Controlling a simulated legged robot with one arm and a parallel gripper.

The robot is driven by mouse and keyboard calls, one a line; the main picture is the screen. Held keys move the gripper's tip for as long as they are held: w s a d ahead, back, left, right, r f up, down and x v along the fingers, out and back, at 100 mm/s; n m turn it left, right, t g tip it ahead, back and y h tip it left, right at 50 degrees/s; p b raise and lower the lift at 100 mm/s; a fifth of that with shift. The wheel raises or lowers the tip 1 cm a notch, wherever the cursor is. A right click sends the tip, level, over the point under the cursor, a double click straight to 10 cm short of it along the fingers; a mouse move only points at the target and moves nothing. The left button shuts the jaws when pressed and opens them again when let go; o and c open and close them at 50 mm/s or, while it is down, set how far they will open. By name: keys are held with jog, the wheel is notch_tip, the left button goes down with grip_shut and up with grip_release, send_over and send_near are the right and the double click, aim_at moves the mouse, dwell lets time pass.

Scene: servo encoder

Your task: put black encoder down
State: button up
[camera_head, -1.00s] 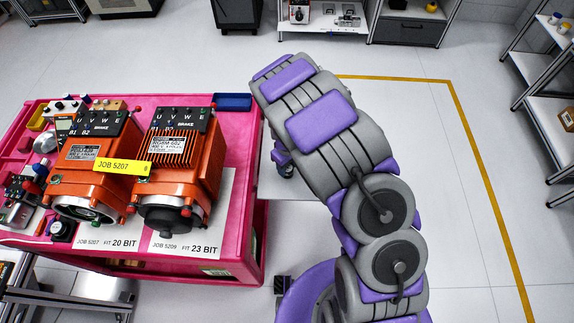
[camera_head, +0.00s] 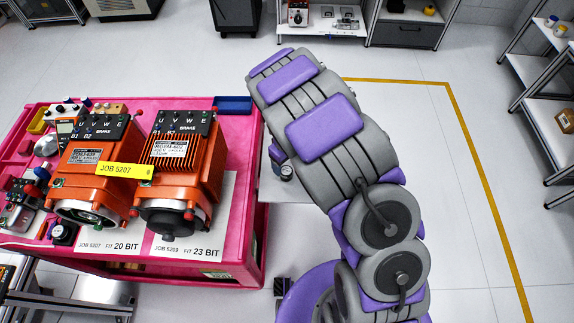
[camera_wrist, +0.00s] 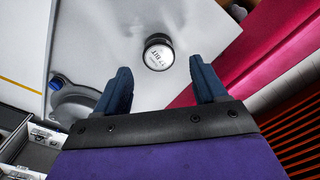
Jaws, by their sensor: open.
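The black encoder (camera_wrist: 158,54) is a short round cylinder with a white top label that reads 17 BIT. It stands upright on a pale grey surface (camera_wrist: 110,30) in the wrist view. My gripper (camera_wrist: 160,65) is open, with its two dark blue fingers apart. The encoder lies beyond and between the fingertips, with visible gaps on both sides. In the head view my arm hides the gripper.
A pink cart (camera_head: 252,215) at the left carries two orange motors (camera_head: 92,175) (camera_head: 180,165). Its pink edge (camera_wrist: 265,45) is close right of my gripper. A grey round device with a blue knob (camera_wrist: 75,102) and drawers (camera_wrist: 42,148) are at the left.

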aim_at(286, 171)
notch_tip(286, 171, up, 8)
jog(key=p, duration=0.1)
jog(key=shift+d+r, duration=0.1)
jog(key=s+d+r+m, duration=0.5)
jog(key=s+d+r, duration=0.5)
jog(key=s+r, duration=0.3)
jog(key=s+d+r+m+g, duration=0.1)
jog(key=s+d+r, duration=0.1)
jog(key=s, duration=0.7)
jog(key=s+d+r+m, duration=0.2)
jog(key=s+r, duration=0.3)
jog(key=s, duration=0.5)
jog(key=shift+s+r+m+g, duration=0.2)
jog(key=shift+m+g, duration=0.1)
jog(key=shift+g, duration=0.1)
jog(key=shift+a, duration=0.1)
